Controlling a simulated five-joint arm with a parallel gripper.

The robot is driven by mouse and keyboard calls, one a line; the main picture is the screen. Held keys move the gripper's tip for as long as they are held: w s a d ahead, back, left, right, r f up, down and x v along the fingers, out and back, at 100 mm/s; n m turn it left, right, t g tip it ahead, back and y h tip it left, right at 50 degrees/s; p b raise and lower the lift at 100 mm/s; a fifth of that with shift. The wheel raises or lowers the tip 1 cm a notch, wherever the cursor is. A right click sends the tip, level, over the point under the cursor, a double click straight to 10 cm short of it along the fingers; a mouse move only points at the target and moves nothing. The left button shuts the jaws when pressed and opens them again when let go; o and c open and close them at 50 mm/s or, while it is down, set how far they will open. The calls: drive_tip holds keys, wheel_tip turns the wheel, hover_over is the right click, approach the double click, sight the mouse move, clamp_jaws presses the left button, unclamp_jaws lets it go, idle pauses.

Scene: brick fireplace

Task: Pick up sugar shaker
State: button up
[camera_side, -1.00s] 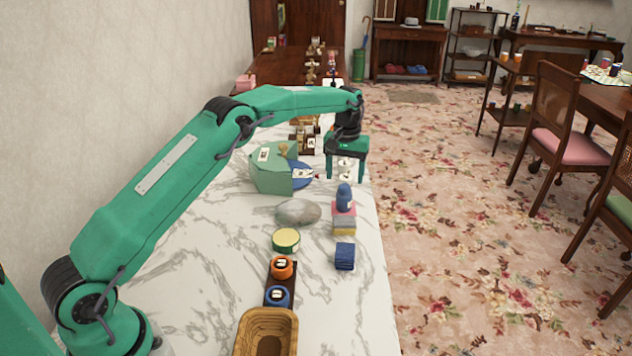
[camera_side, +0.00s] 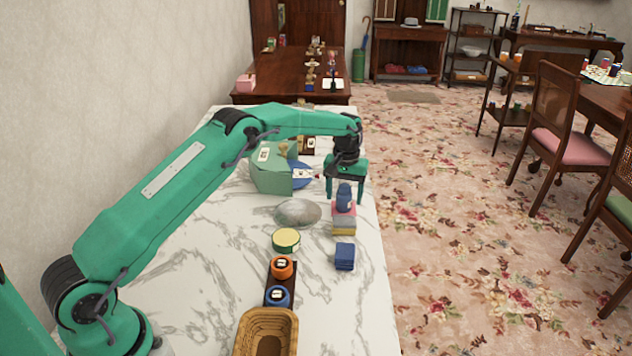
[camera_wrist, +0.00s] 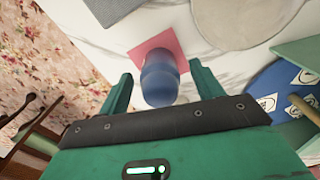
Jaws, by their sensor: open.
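The blue, round-topped sugar shaker (camera_side: 344,199) stands upright on a pink block (camera_side: 344,210) that tops a small stack near the counter's right edge. My gripper (camera_side: 345,196) points down, open, with its green fingers spread to the left and right of the shaker. In the wrist view, the shaker (camera_wrist: 160,84) shows between the two fingers of my gripper (camera_wrist: 161,75), with a gap on each side. The pink block (camera_wrist: 146,47) shows under it. I cannot tell from these views whether the shaker is fully between the fingertips in depth.
A grey stone-like disc (camera_side: 298,212) lies left of the stack, and a dark blue block (camera_side: 345,256) sits in front. A green box (camera_side: 272,172) and blue plate (camera_side: 301,177) stand behind left. A yellow-topped tin (camera_side: 286,240) and wooden tray (camera_side: 267,318) are nearer.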

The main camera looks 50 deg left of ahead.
drive_tip(key=shift+f, duration=0.5)
drive_tip(key=c, duration=1.2)
